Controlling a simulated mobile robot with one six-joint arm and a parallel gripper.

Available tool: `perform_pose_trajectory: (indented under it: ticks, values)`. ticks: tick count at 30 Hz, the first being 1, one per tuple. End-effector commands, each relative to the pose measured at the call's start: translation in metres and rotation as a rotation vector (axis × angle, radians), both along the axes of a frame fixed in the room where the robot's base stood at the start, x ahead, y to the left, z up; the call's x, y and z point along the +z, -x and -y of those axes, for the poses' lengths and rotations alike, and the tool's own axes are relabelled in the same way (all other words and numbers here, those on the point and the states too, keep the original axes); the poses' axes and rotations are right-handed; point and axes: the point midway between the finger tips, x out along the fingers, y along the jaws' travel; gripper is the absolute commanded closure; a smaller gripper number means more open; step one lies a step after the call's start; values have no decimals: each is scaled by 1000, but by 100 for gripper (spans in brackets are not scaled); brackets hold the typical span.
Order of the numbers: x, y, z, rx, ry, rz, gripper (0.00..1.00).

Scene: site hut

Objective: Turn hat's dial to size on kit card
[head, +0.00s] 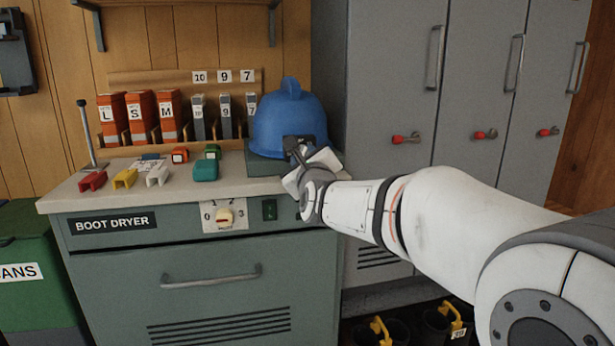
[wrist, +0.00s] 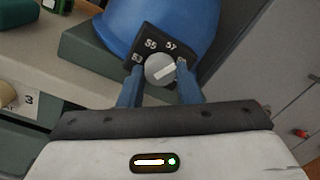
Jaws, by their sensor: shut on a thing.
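The blue hard hat (head: 290,117) sits on a green-grey block on the counter, in the head view. In the wrist view the hat (wrist: 160,20) has a black plate with sizes 53, 55 and 57. Below the numbers is a round grey dial (wrist: 160,71) with a white bar tilted up to the right. My gripper (wrist: 159,72) is shut on the dial, one blue finger on each side. The right finger may hide part of the scale. In the head view my gripper (head: 298,150) covers the dial.
The counter holds coloured blocks, including a teal one (head: 205,170), and a lever (head: 87,135) at left. Orange boxes marked L, S, M (head: 140,118) stand behind. A BOOT DRYER front has a knob (head: 224,216). Grey lockers (head: 395,80) stand close right of the hat.

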Motion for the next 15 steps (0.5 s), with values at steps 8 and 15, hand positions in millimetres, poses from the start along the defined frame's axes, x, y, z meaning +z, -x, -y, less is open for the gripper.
perform_pose_trajectory:
  ticks: [8,15]
  values:
    - [-4,0,-1,1,-211,-58,92]
    - [-2,0,-1,1,-326,-93,92]
